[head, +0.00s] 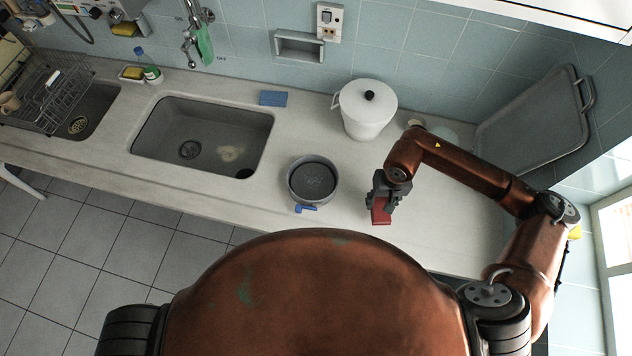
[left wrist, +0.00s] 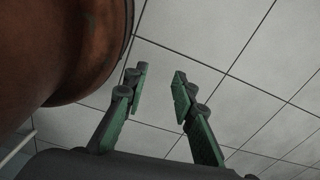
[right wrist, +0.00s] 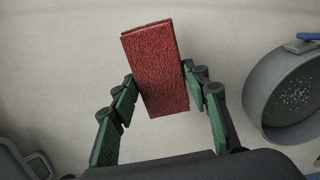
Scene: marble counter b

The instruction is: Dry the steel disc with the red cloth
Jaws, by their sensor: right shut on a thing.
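The folded red cloth (head: 380,212) is between the fingers of my right gripper (head: 384,196), which is shut on it over the counter. In the right wrist view the cloth (right wrist: 158,68) is a thick red block held by its sides. My left gripper (left wrist: 158,85) is open and empty above the floor tiles.
A blue piece (head: 305,208) sits at the disc's front edge. A white lidded pot (head: 368,112) stands behind, a sink (head: 204,138) lies left, and a blue sponge (head: 273,98) lies near the wall. A grey tray (head: 535,115) leans at right. The counter between cloth and disc is clear.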

